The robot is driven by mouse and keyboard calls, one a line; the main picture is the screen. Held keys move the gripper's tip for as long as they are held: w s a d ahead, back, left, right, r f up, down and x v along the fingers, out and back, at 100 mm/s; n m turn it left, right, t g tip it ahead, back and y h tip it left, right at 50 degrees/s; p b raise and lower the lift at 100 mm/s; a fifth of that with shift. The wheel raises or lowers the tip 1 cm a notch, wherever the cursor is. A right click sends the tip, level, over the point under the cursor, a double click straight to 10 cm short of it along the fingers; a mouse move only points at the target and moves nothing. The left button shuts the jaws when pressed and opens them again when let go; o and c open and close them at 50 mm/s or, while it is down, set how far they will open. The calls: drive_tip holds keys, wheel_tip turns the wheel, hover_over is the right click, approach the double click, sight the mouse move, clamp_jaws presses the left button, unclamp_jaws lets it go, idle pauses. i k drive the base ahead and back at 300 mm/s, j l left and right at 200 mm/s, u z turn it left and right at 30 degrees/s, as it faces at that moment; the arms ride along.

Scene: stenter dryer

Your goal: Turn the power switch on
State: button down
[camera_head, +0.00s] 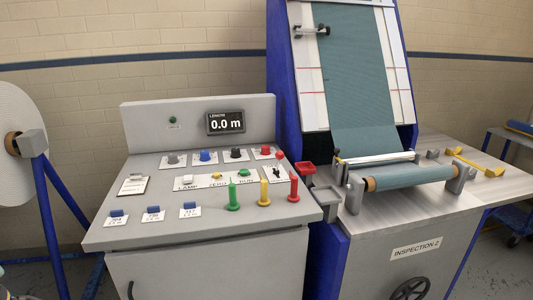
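A grey control console (200,232) stands at centre left, its sloped top full of controls. No label reading "power" is legible, so I cannot tell which control is the power switch. A small black lever (277,171) sits on a white plate at the right of the panel; its label is too small to read. A white switch (187,179) is above a "LAMP" label, with a yellow button (215,176) and a green button (244,173) to its right. My gripper is not in view.
Green (233,198), yellow (264,193) and red (293,187) upright handles stand at the panel's front right. Several round knobs line the back. An inspection machine with teal fabric (355,75) stands right; a white roll (18,150) left.

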sight(265, 149)
drive_tip(key=i+u, duration=0.25)
drive_tip(key=u, duration=0.2)
drive_tip(key=i, duration=0.95)
drive_tip(key=j, duration=0.1)
